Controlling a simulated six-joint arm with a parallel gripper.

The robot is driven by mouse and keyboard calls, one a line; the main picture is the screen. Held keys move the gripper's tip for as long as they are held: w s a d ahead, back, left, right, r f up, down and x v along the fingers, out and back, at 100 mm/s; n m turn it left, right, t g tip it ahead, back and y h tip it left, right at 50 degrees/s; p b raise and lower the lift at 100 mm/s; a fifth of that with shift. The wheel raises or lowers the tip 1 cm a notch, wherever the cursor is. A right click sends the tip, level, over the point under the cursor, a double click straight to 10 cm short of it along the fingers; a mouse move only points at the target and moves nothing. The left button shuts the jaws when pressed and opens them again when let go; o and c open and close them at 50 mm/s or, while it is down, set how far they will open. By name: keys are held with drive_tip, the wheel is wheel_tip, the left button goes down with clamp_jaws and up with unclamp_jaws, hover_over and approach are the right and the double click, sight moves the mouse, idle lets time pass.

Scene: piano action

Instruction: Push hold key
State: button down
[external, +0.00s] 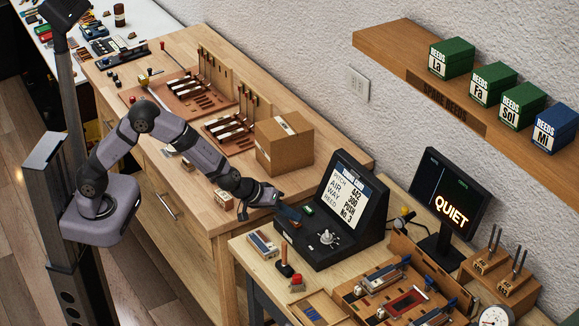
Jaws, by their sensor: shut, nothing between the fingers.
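The black tuning console (352,208) stands on the front bench. A small green key (308,210) sits on the console's sloped face, left of a pale round knob (327,238). My gripper (284,205) is shut and empty. It reaches in from the left, low over the console's left end, beside the green key. A dark blue patch shows right at the fingertips. I cannot tell whether it is a key, or whether the fingers touch it. No label reading "hold" is legible.
A cardboard box (284,145) stands on the long bench behind my forearm. A monitor (450,205) reading "QUIET" is right of the console.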

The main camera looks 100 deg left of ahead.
sight(291, 225)
drive_tip(key=shift+r+p, duration=0.15)
drive_tip(key=shift+p, duration=0.15)
drive_tip(key=shift+r+p, duration=0.25)
drive_tip(key=shift+p, duration=0.05)
drive_tip(key=shift+r, duration=0.1)
wheel_tip(291, 225, up, 6)
drive_tip(key=p, duration=0.6)
idle(0.7)
